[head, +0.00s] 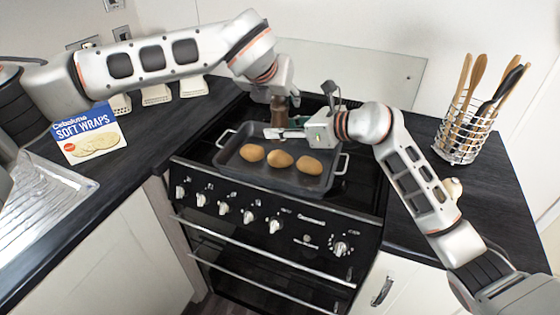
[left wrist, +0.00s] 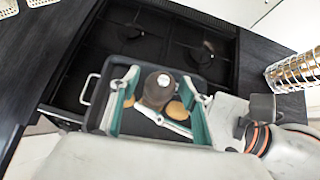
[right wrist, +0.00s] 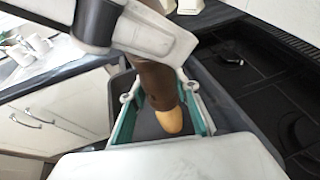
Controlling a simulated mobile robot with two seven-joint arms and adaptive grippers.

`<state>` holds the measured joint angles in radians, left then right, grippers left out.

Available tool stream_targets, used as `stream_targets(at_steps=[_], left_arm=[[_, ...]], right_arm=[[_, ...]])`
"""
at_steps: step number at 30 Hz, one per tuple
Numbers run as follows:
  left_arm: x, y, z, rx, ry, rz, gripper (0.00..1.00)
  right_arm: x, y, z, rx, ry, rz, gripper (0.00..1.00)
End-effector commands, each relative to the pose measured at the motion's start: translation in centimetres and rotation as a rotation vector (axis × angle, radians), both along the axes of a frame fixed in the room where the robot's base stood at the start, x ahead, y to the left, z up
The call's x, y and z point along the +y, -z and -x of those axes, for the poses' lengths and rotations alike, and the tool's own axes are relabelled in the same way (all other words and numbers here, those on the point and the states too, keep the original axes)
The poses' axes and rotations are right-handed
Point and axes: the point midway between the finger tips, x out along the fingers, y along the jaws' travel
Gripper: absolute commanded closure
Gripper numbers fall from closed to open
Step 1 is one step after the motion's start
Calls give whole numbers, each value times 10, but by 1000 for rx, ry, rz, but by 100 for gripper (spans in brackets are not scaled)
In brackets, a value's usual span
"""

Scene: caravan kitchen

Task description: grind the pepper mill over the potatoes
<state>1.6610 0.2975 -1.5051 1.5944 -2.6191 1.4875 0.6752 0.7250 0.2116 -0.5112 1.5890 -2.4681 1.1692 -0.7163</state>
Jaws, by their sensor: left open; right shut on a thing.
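The dark brown pepper mill (head: 278,113) stands upright above the back part of the grey roasting tray (head: 226,158). My right gripper (head: 274,133) is shut around the mill's lower body, also seen in the right wrist view (right wrist: 157,80). My left gripper (head: 281,93) points down over the mill's top and is open. In the left wrist view the round mill top (left wrist: 157,86) lies between its spread fingers. Three potatoes, left (head: 252,153), middle (head: 280,159) and right (head: 309,165), lie in a row in the tray. The mill's lower end is partly hidden in the head view.
The tray sits on the black stove (head: 205,150). A soft wraps box (head: 90,135) and white containers (head: 156,94) stand on the left counter. A wire utensil holder (head: 465,137) stands on the right counter. A small pale object (head: 453,187) sits near my right arm.

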Motion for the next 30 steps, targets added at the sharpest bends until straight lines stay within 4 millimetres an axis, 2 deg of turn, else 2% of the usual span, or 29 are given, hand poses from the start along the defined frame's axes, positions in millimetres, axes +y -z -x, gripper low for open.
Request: stream_targets(at_steps=[6,18,24,30], left_arm=[[1,0,-1,0,257,5,54],[0,-1,-1,-1,589,4,54],[-1,0,0,-1,673,2,54],[-1,0,0,-1,680,1,54]], right_arm=[[0,-1,0,-2,1,0,95],[0,-1,0,-2,1,0,95],[0,-1,0,-2,1,0,95],[0,-1,0,-2,1,0,95]])
